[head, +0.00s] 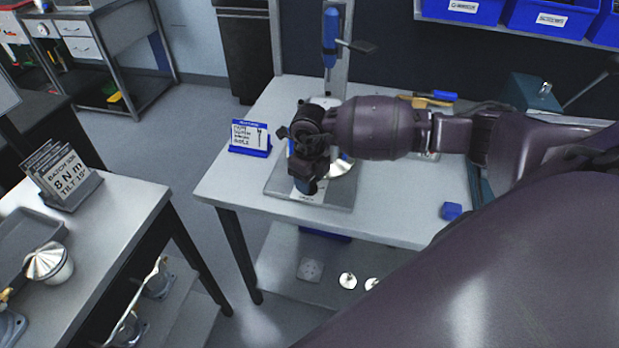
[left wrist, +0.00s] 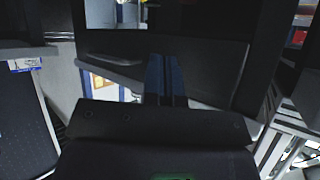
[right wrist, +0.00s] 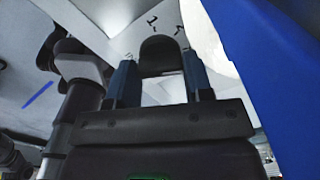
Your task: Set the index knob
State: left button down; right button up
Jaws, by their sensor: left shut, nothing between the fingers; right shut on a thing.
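My right gripper (head: 308,184) points down over the grey fixture plate (head: 333,194) on the light table and hides much of what is under it. In the right wrist view the fingers (right wrist: 160,82) stand on either side of a dark, rounded index knob (right wrist: 160,56), shut on it. The pale face (right wrist: 125,45) beyond the knob carries black marks, one like a 1; the others are hard to read. Part of a shiny metal housing (head: 342,165) shows behind the right gripper. My left gripper (left wrist: 166,80) is shut and empty in the left wrist view, and is outside the head view.
A card in a blue stand (head: 250,138) is left of the plate, showing a large 7. A press-like stand with a blue handle (head: 331,35) rises behind. A blue block (head: 451,211) lies at right. A second table (head: 128,205) at left holds a sign (head: 62,178) and housing parts.

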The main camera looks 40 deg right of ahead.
jog(key=o, duration=0.9)
notch_tip(320, 180, up, 11)
jog(key=shift+f, duration=0.1)
dwell(0.6)
